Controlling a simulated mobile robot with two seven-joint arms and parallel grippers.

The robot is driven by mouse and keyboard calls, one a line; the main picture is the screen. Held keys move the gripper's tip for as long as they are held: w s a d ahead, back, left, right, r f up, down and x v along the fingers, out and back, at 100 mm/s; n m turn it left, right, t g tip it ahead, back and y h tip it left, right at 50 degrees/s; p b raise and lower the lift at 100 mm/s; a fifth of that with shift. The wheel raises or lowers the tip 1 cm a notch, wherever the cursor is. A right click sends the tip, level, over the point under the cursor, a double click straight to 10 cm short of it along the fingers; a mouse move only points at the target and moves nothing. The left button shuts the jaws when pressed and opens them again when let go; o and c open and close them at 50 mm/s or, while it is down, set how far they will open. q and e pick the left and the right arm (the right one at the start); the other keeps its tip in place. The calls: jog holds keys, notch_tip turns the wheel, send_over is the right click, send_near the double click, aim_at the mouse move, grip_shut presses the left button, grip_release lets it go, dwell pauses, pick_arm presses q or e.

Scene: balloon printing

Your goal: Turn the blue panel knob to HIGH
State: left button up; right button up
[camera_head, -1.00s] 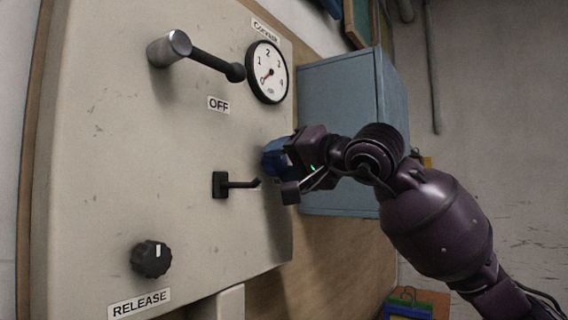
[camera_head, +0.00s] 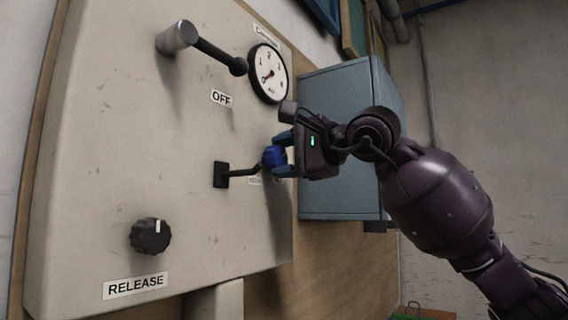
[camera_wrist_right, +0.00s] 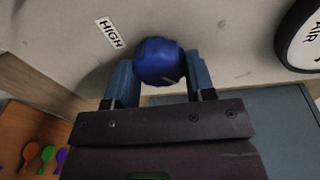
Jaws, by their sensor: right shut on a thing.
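The blue knob (camera_head: 273,156) is on the pale panel (camera_head: 110,165), near its right side. My right gripper (camera_head: 282,156) is shut on it, with its blue fingers on two opposite sides. In the right wrist view the blue knob (camera_wrist_right: 159,60) sits between the two fingertips, and a small pale mark shows on its near face. The HIGH label (camera_wrist_right: 109,33) is on the panel to the upper left of the knob there. My left gripper is not in view.
A black lever (camera_head: 240,171) sticks out just left of the knob. Above are a round gauge (camera_head: 268,73), a large lever (camera_head: 213,50) and an OFF label (camera_head: 221,98). A black dial (camera_head: 150,236) and RELEASE label (camera_head: 136,286) are lower left. A blue-grey cabinet (camera_head: 335,115) stands behind my gripper.

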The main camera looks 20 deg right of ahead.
jog(key=m, duration=0.3)
jog(key=shift+f+b, duration=0.1)
jog(key=shift+b, duration=0.25)
jog(key=m+g, duration=0.1)
jog(key=m, duration=0.2)
jog(key=shift+m+y, duration=0.3)
jog(key=shift+m, duration=0.1)
jog(key=m, duration=0.3)
jog(key=shift+y+b, duration=0.3)
jog(key=shift+b, duration=0.1)
jog(key=m, duration=0.4)
jog(key=shift+f+y, duration=0.1)
jog(key=shift+y, duration=0.2)
jog(key=m, duration=0.5)
jog(key=shift+y+b, duration=0.3)
jog(key=m, duration=0.3)
jog(key=shift+f+m+y, duration=0.1)
jog(key=shift+m+y, duration=0.2)
jog(key=shift+m, duration=0.1)
jog(key=m, duration=0.3)
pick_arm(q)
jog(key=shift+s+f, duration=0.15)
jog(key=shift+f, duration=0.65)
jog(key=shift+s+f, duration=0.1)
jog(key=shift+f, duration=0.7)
pick_arm(e)
jog(key=shift+m, duration=2)
